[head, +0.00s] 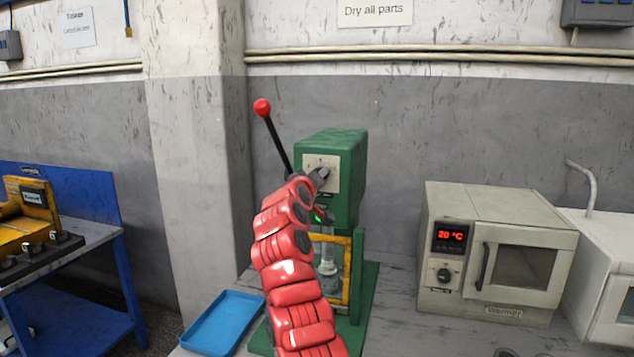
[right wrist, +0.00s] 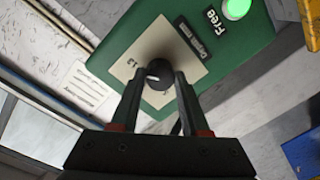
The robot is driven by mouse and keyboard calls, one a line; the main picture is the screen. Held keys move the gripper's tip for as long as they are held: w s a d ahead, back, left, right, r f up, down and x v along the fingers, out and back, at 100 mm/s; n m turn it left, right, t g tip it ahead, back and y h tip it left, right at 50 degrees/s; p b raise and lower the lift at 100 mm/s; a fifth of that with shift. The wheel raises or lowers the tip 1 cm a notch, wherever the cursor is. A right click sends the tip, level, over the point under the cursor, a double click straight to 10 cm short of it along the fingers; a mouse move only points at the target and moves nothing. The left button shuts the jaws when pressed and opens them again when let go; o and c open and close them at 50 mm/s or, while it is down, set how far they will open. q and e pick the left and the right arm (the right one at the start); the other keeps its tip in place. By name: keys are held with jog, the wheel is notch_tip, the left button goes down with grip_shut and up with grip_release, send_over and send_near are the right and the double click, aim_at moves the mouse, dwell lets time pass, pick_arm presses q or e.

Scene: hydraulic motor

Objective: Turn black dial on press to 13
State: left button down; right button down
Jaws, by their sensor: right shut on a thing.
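The green press (head: 345,150) stands on the workbench in the head view, with a black lever ending in a red knob on its left. Its black dial (right wrist: 158,74) sits on a pale plate (right wrist: 135,68) in the right wrist view. My right gripper (right wrist: 160,76) is shut on the dial, one finger on each side. In the head view my red right arm reaches up to the press, its gripper (head: 320,176) at the plate. A white mark shows on the dial; the plate's numbers are mostly hidden or too small to read. My left gripper is not in view.
A blue tray (head: 222,318) lies left of the press base. A warmer (head: 495,250) reading 20 °C stands to the right. A green button (right wrist: 236,8) labelled Free is beside the plate. A blue-framed table (head: 60,260) is at far left.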

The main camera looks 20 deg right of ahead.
jog(key=shift+f, duration=0.2)
dwell(0.3)
jog(key=shift+c, duration=2)
grip_release()
jog(key=shift+r, duration=0.1)
jog(key=shift+s+a, duration=0.1)
jog(key=f+b+v, duration=0.1)
jog(key=b+v, duration=0.1)
jog(key=v, duration=1.5)
jog(key=shift+r+b, duration=0.35)
jog(key=shift+r, duration=0.15)
